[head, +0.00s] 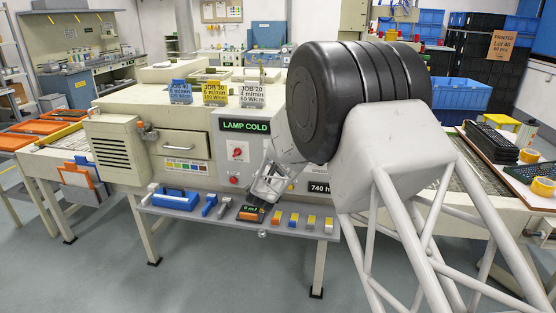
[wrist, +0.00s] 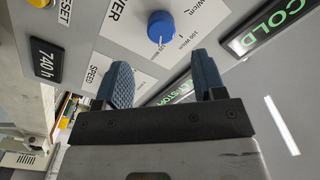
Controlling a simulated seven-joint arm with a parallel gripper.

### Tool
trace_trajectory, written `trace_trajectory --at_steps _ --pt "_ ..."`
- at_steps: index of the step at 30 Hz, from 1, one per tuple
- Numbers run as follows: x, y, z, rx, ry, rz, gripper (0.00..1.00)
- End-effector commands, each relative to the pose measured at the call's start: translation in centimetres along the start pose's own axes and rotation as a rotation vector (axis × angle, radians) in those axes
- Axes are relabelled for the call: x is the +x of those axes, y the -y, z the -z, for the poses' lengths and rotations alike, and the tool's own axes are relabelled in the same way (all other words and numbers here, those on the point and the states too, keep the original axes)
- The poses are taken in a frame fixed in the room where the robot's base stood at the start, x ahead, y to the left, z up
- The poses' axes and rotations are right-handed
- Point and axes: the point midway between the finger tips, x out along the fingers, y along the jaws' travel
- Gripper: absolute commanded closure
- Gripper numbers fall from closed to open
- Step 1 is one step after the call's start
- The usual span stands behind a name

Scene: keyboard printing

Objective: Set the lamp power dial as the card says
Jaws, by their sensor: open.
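The blue dial (wrist: 161,27) sits on a white scale plate marked in W/cm, under partly cut-off lettering ending "WER", at the top of the wrist view. A pale pointer mark shows on its lower side; the exact setting is too small to read. In the head view my arm hides this dial. My gripper (wrist: 160,68) is open and empty, its two fingers apart, below the dial and not around it. Three job cards stand on the machine: a blue one (head: 180,92), a yellow one (head: 215,93) and a white one (head: 252,94). The white card appears to read JOB 20, 4 m/min.
A green "LAMP COLD" display (head: 245,126), a red switch (head: 237,154) and a red button (head: 234,180) are on the panel. A "740 h" counter (wrist: 47,63) is beside the SPEED label. A grey shelf (head: 185,212) below holds tools and small blocks.

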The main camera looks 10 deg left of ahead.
Motion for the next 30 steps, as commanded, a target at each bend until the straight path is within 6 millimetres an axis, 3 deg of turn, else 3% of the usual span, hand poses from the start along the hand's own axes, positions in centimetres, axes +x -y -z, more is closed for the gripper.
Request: trace_trajectory --at_steps 18,30 --pt "0.2 0.2 -0.2 0.042 0.000 -0.001 0.36" --pt "3.3 0.1 -0.3 0.040 0.001 -0.001 0.36"
